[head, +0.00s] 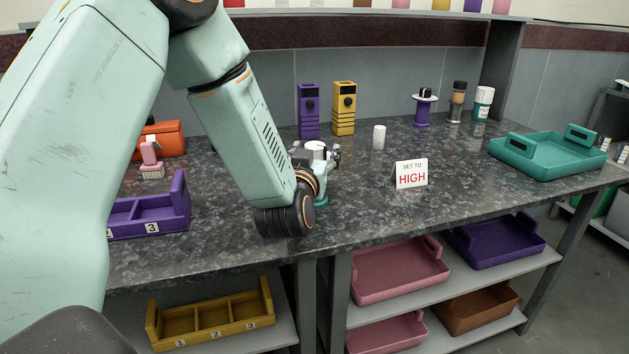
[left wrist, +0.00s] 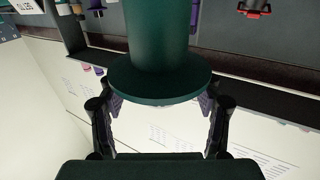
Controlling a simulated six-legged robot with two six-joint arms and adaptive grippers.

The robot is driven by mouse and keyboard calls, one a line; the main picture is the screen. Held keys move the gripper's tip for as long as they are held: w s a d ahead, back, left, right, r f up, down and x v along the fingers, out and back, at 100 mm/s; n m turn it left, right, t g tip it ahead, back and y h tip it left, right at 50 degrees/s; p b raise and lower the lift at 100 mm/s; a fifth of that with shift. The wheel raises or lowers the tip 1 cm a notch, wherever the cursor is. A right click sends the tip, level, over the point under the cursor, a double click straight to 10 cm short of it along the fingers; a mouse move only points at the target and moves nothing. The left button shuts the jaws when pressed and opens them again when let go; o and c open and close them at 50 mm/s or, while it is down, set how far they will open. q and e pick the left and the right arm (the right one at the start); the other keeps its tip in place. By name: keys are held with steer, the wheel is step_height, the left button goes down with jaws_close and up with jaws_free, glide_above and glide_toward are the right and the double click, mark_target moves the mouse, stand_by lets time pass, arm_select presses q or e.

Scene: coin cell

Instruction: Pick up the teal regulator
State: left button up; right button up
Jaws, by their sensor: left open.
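The teal regulator (head: 321,201) stands on the dark stone counter, mostly hidden behind my left gripper in the head view; its teal base and a pale top show. In the left wrist view the regulator (left wrist: 158,80) is large and close, a dark teal round body with a wide flange. My left gripper (head: 316,160) is open. Its fingers show on both sides of the flange in the left wrist view, with light gaps between them and it. My right gripper is not in view.
A white "SET TO HIGH" sign (head: 411,174) and a white cylinder (head: 379,137) stand to the right. Purple (head: 309,112) and yellow (head: 344,109) blocks stand behind. A purple regulator (head: 423,108) is farther back. A teal tray (head: 548,155) lies right, a purple divided tray (head: 150,212) left.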

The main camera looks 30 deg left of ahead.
arm_select(q)
steer(key=shift+w, duration=0.1)
steer(key=shift+c, duration=0.5)
steer(key=c, duration=0.3)
jaws_close()
